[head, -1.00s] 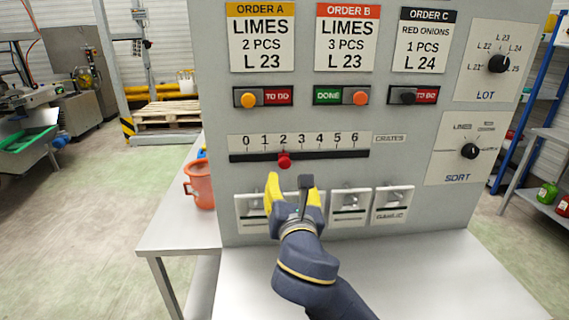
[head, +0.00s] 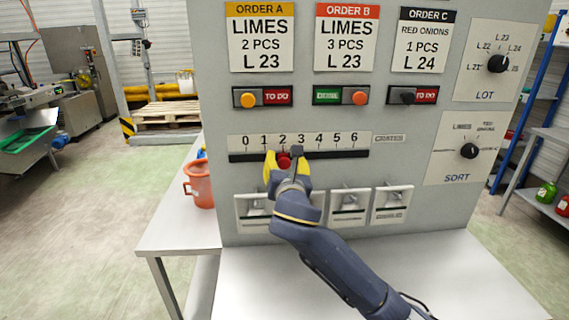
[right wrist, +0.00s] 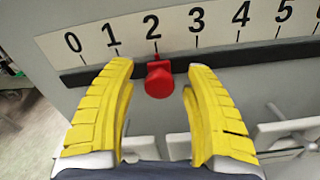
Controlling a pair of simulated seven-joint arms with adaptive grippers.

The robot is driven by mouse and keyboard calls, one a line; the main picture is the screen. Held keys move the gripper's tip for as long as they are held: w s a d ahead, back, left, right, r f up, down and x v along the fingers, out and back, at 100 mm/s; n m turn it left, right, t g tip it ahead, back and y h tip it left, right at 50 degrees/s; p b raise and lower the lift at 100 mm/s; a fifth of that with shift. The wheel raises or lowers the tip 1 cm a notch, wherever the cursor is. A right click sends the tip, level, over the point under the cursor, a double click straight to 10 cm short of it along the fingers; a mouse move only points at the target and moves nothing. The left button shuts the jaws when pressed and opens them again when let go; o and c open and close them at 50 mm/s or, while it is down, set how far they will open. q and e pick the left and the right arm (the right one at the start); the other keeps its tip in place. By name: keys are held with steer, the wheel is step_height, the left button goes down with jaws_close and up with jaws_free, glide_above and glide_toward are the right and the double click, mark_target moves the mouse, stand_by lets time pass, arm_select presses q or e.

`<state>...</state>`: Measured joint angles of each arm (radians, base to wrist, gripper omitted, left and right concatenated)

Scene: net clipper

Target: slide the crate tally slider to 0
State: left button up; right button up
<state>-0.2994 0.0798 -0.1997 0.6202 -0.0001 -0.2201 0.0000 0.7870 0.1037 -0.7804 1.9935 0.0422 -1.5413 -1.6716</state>
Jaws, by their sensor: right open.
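The crate tally slider is a red knob (head: 284,160) on a dark horizontal track (head: 340,153) under a white scale (head: 336,140) numbered 0 to 6. The knob stands at 2. My right gripper (head: 284,162) is open at the knob, with one yellow finger on each side. In the right wrist view, the red knob (right wrist: 158,79) sits between the open yellow fingertips (right wrist: 160,72), with a gap on both sides. I cannot tell the exact depth of the fingers around it. My left gripper is not in view.
Several white switch plates (head: 350,206) sit below the track. Order cards and toggles such as the orange one (head: 248,100) are above. The LOT dial (head: 499,64) and SORT dial (head: 469,151) are at the right. An orange mug (head: 199,184) stands on the table at the left.

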jaws_close()
stand_by(0.4)
